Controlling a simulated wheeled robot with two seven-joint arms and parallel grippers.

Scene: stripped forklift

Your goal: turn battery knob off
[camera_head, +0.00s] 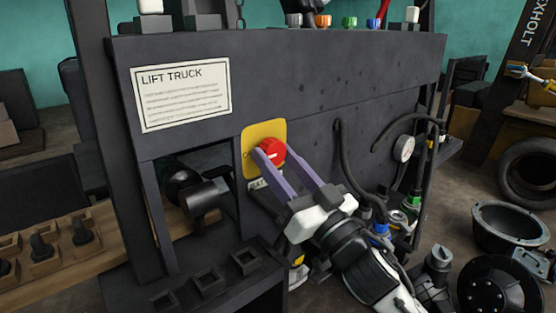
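The red battery knob (271,150) sits on a yellow plate (250,133) on the dark upright panel of the stripped forklift. A small white mark shows on the knob's face. My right gripper (274,151) comes in from the lower right, its two purple fingers reaching up to the plate. The fingers are spread apart, one tip at the knob's lower left and one at its right edge. The left finger hides part of the knob's lower left edge. I cannot tell whether the fingertips touch the knob. My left gripper is not in view.
A "LIFT TRUCK" label (182,94) is left of the knob. A black hose (352,172) and a gauge (403,148) are to the right. A wooden tray (70,262) stands lower left. A tire (530,173) and a round housing (510,226) lie at right.

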